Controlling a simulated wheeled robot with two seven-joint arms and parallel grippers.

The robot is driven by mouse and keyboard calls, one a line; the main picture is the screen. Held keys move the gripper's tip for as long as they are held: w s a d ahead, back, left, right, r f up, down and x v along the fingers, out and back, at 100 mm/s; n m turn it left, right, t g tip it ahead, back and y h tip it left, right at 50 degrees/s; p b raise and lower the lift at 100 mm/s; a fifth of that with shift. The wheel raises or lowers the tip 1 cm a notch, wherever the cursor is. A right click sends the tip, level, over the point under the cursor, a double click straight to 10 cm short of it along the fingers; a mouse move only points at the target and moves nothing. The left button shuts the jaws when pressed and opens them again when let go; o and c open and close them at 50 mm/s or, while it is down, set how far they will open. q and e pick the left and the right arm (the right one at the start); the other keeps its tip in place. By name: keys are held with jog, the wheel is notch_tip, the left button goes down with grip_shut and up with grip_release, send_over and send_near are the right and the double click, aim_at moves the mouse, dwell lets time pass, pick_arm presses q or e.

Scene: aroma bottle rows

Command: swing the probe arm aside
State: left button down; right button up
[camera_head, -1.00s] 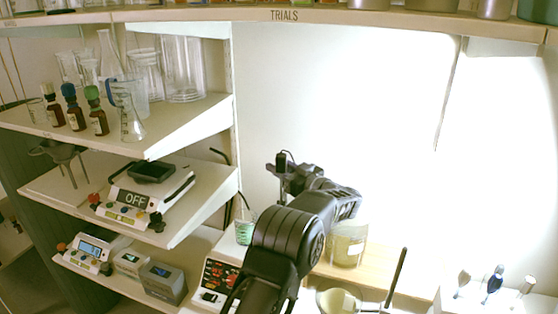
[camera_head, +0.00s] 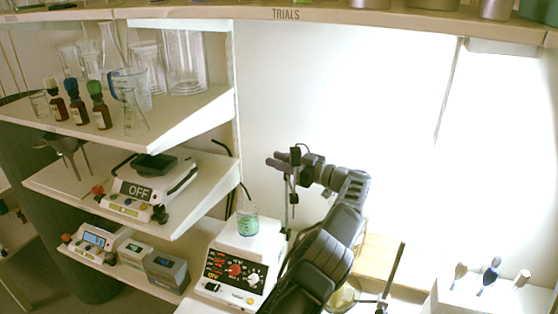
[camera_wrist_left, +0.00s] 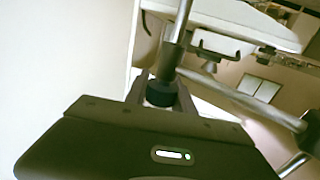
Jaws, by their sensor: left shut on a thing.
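My left gripper (camera_head: 290,162) is shut on a dark upright piece in the head view, to the right of and above a hotplate stirrer (camera_head: 238,265). In the left wrist view, its fingers close around a black collar (camera_wrist_left: 161,92) on a metal rod (camera_wrist_left: 180,30), which looks like part of the probe arm. A thin rod (camera_head: 293,190) hangs below the gripper. My arm hides the stirrer's right side and the probe arm's base. My right gripper is not in view.
Shelves at left hold brown bottles (camera_head: 77,105), glassware and a balance-like device marked OFF (camera_head: 150,188). A wooden board (camera_head: 385,255), a bowl (camera_head: 343,296) and a slanted dark rod (camera_head: 396,268) are right of my arm. A white block (camera_head: 490,295) with small tools stands far right.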

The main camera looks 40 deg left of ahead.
aim_at(290, 182)
pick_arm(q)
jog(key=shift+r, duration=0.1)
jog(key=c, duration=1.1)
grip_release()
jog(key=shift+o, duration=0.2)
jog(key=shift+d, duration=0.1)
jog(key=shift+w+d+f+b, duration=0.1)
jog(key=shift+d+f+b, duration=0.15)
jog(key=shift+d, duration=0.35)
jog(key=d, duration=0.6)
jog(key=shift+w+d+r+b, duration=0.15)
jog(key=shift+w+b, duration=0.2)
jog(key=shift+b, duration=0.1)
jog(key=shift+c, duration=0.4)
